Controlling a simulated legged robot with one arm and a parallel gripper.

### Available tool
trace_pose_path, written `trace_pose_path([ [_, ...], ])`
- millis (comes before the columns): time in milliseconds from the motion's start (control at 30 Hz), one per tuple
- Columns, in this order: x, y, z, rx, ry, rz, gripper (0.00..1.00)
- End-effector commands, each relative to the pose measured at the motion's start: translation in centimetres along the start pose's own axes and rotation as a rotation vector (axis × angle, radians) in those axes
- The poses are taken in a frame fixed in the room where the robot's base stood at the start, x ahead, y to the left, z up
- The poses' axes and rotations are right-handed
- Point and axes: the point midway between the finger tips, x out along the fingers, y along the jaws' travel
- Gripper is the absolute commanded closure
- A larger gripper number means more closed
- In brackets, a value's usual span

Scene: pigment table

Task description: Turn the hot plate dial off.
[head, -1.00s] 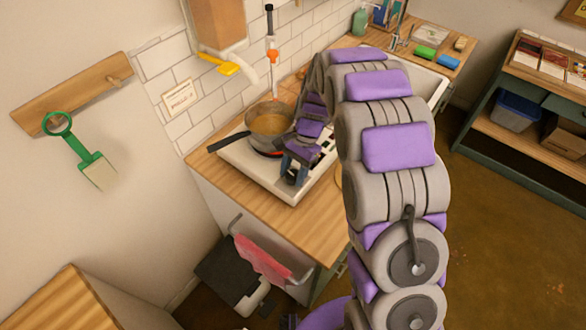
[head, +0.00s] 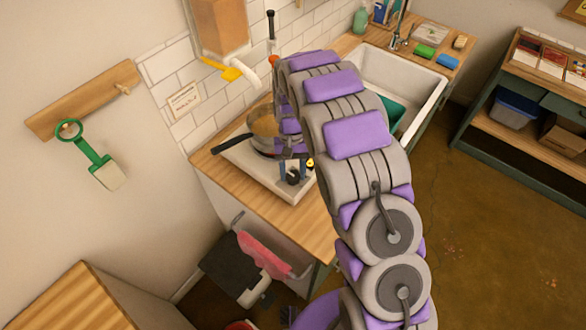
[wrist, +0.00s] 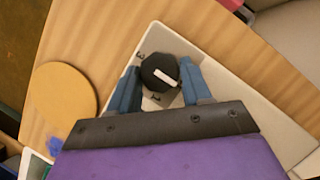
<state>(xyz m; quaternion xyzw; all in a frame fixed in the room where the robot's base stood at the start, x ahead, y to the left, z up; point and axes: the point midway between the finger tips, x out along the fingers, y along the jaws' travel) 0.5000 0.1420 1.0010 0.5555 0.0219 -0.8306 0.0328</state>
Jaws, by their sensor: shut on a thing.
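The white hot plate (head: 236,160) stands on the wooden counter with a pot (head: 264,127) of brownish liquid on it. Its black dial (wrist: 155,76) has a white pointer bar and sits near a corner of the plate in the wrist view. My gripper (wrist: 159,68) has its two blue fingers on either side of the dial, shut on it. In the head view my gripper (head: 294,170) is at the plate's front corner.
The pot's dark handle (head: 232,143) sticks out left over the plate's edge. A round wooden disc (wrist: 62,100) lies on the counter near the dial. The white sink (head: 432,82) is to the right. A pink cloth (head: 262,254) hangs below the counter front.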

Motion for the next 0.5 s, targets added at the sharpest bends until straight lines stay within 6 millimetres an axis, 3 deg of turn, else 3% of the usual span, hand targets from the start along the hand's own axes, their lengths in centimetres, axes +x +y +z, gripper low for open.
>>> trace_pose_path([
  [500, 0.09, -0.12, 0.01, -0.057, -0.002, 0.023, 0.82],
])
